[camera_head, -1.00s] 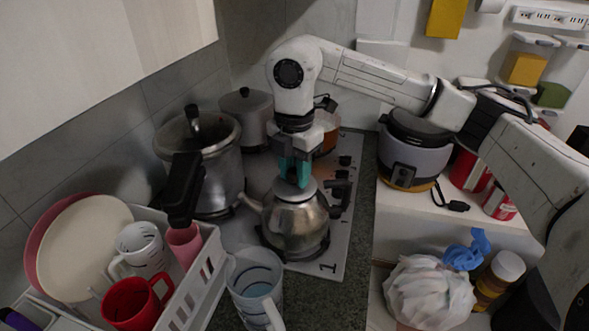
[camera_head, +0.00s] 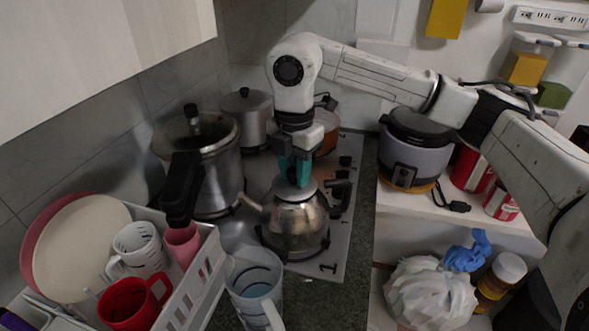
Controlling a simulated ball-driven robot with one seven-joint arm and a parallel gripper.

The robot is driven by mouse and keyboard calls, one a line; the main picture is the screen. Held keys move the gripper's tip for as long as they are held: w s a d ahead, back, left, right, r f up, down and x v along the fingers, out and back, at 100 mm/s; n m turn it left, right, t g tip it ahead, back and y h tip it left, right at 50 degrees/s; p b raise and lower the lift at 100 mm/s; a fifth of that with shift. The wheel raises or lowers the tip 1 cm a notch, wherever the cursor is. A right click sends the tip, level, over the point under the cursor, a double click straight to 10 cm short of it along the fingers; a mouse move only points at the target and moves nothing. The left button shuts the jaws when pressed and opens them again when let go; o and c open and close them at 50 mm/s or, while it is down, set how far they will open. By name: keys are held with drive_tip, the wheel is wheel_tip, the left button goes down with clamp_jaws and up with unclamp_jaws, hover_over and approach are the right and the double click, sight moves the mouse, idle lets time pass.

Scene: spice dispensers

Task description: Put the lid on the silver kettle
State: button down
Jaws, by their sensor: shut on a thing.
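The silver kettle (camera_head: 295,227) stands upright on the front burner of the stove, its spout to the left and its dark handle (camera_head: 340,195) to the right. Its lid (camera_head: 297,192) is at the top opening, directly under my gripper. My gripper (camera_head: 295,180), with teal fingers, points straight down and is shut on the lid's knob, which the fingers hide. The lid looks level and at the kettle's rim; I cannot tell whether it is fully seated.
A large pressure cooker (camera_head: 205,160) with a long black handle stands left of the kettle. A smaller pot (camera_head: 247,115) and an orange pot (camera_head: 326,130) are behind. A white dish rack (camera_head: 200,275) and a clear mug (camera_head: 255,287) are at front left. A rice cooker (camera_head: 414,150) sits right.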

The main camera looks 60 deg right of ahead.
sight(295, 170)
drive_tip(key=shift+f+b, duration=0.5)
drive_tip(key=shift+b, duration=0.05)
drive_tip(key=shift+c, duration=1.1)
unclamp_jaws()
drive_tip(key=shift+r, duration=0.15)
drive_tip(key=shift+r+p, duration=1.65)
drive_tip(key=shift+r, duration=1.8)
